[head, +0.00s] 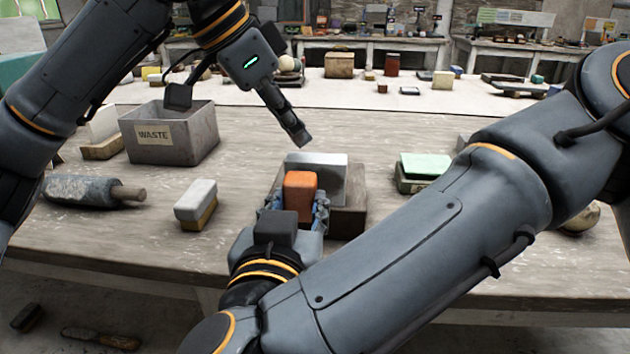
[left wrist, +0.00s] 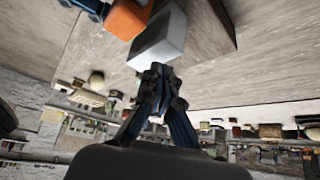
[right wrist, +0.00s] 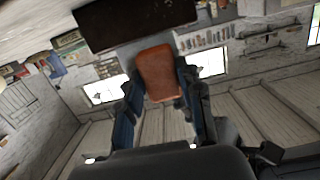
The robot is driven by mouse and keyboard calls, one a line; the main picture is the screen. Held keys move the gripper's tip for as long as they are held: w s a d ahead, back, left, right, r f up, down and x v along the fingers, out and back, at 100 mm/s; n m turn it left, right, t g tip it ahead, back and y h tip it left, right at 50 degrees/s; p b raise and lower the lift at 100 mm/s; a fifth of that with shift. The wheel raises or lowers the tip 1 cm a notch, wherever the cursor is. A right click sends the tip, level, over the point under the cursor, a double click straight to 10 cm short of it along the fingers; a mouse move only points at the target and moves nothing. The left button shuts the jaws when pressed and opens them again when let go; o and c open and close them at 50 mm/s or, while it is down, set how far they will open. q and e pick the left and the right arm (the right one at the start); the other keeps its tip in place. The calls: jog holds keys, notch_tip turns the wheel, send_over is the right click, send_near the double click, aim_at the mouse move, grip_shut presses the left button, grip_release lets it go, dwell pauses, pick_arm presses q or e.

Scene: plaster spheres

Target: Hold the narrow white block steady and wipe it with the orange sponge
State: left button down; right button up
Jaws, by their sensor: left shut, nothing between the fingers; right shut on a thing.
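The narrow white block (head: 330,170) is at the table's middle, pale on top and grey on its near side. It also shows in the left wrist view (left wrist: 160,38). The orange sponge (head: 300,182) is between the fingers of my right gripper (head: 293,208), in front of the block and hiding part of it. The sponge fills the middle of the right wrist view (right wrist: 160,70). My left gripper (head: 300,137) is shut and empty, just above and behind the block's far left corner. A small gap shows between them in the head view.
A brown box (head: 347,218) sits beside and below the white block. A green-topped block (head: 425,165) is right, behind my right arm. Bare table lies front left.

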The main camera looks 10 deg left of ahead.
pick_arm(q)
jog(key=shift+s+f, duration=0.1)
jog(key=shift+f, duration=1.05)
dwell(1.3)
pick_arm(e)
jog(key=shift+w, duration=0.1)
jog(key=shift+w, duration=0.25)
jog(key=shift+w, duration=0.65)
dwell(0.5)
jog(key=shift+f, duration=0.1)
jog(key=shift+s+f, duration=0.1)
jog(key=shift+f, duration=0.55)
pick_arm(q)
jog(key=shift+s, duration=0.15)
pick_arm(e)
jog(key=shift+f, duration=0.2)
jog(key=shift+c, duration=0.6)
jog(key=shift+r, duration=1.8)
